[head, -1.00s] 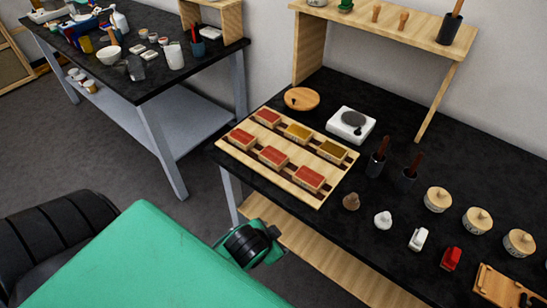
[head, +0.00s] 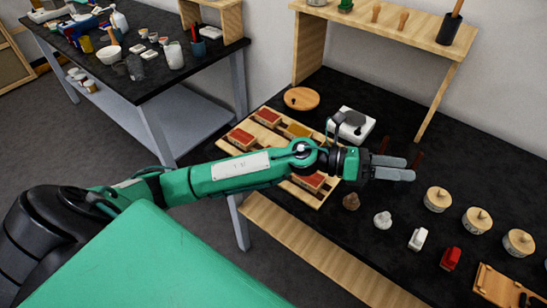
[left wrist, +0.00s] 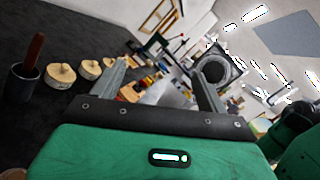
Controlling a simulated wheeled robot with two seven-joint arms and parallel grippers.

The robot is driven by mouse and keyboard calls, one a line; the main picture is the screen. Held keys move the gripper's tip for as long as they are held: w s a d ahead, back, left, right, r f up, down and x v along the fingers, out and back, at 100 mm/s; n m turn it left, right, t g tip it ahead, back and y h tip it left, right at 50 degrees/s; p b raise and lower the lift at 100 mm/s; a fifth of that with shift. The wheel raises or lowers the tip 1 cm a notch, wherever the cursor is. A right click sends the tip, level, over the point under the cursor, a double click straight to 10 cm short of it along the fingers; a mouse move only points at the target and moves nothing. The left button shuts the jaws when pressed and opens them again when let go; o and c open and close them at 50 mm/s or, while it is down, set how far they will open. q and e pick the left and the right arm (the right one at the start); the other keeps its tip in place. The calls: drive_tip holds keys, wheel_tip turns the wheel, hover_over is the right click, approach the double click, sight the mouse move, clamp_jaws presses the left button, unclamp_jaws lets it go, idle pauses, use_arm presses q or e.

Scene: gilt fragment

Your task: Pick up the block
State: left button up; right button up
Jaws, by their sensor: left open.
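Several red and yellow-brown blocks sit on a slatted wooden tray (head: 262,113). A red block (head: 241,137), another red block (head: 268,116) and a yellow one (head: 297,130) show in the head view. My left forearm hides part of the tray, and another red block (head: 312,181) is partly covered. A small white block (head: 418,239) and a bright red block (head: 451,259) stand near the front edge. I cannot tell which block is meant. My right gripper is not in view.
A white scale (head: 364,136) stands behind my left wrist. Lidded jars (head: 438,200), a brown lump (head: 351,202) and a white lump (head: 383,220) stand to the right and front. A raised wooden shelf (head: 400,24) spans the back. Dark tabletop is bare between them.

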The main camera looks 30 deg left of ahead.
use_arm(q)
drive_tip(key=w+a+f+m+g+y, duration=0.3)
drive_tip(key=a+f+m+g+y, duration=0.3)
drive_tip(key=a+f+m+y, duration=0.4)
drive_tip(key=w+a+r+m+y, duration=0.1)
drive_tip(key=a+y, duration=0.3)
drive_tip(key=a, duration=0.8)
drive_tip(key=w+a+r+m+y, duration=0.15)
drive_tip(key=a+y, duration=0.25)
drive_tip(key=a, duration=0.7)
drive_tip(key=shift+n, duration=0.45)
wheel_tip(320, 180, down, 8)
drive_tip(key=shift+w+r+p, duration=0.15)
drive_tip(key=shift+r+p, duration=0.1)
drive_tip(key=shift+p, duration=0.9)
drive_tip(key=shift+f, duration=0.6)
drive_tip(key=shift+f+p, duration=0.2)
drive_tip(key=shift+p, duration=0.15)
wheel_tip(320, 180, down, 4)
drive_tip(key=shift+f+p, duration=0.15)
drive_tip(key=shift+p, duration=0.95)
drive_tip(key=shift+a+f, duration=0.1)
drive_tip(key=shift+f, duration=0.15)
drive_tip(key=c, duration=1.1)
drive_tip(key=shift+r, duration=0.1)
